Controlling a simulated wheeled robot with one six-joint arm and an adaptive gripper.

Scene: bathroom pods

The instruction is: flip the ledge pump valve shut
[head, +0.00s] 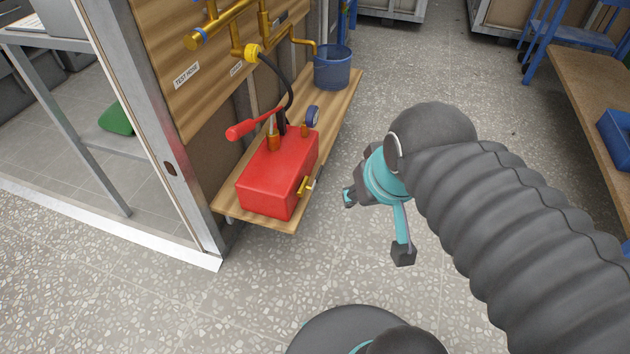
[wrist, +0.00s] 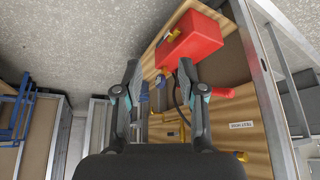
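The red pump (head: 277,176) sits on the wooden ledge (head: 228,207). A small brass valve (head: 304,187) with a short pale lever juts from the pump's right side; whether it is open or shut is too small to tell. In the wrist view the red pump (wrist: 193,42) is at the top, with the brass valve (wrist: 174,36) on its edge. My gripper (head: 376,225) is open and empty, right of the pump over the floor and apart from it. In the wrist view my gripper (wrist: 160,70) shows its two fingers spread apart, with the pump beyond.
A red pump handle (head: 240,131), a gauge (head: 313,116) and a black hose (head: 287,80) rise by the pump. A blue bucket (head: 332,68) stands farther back on the ledge. A wooden bench (head: 590,90) is at right. The floor between is clear.

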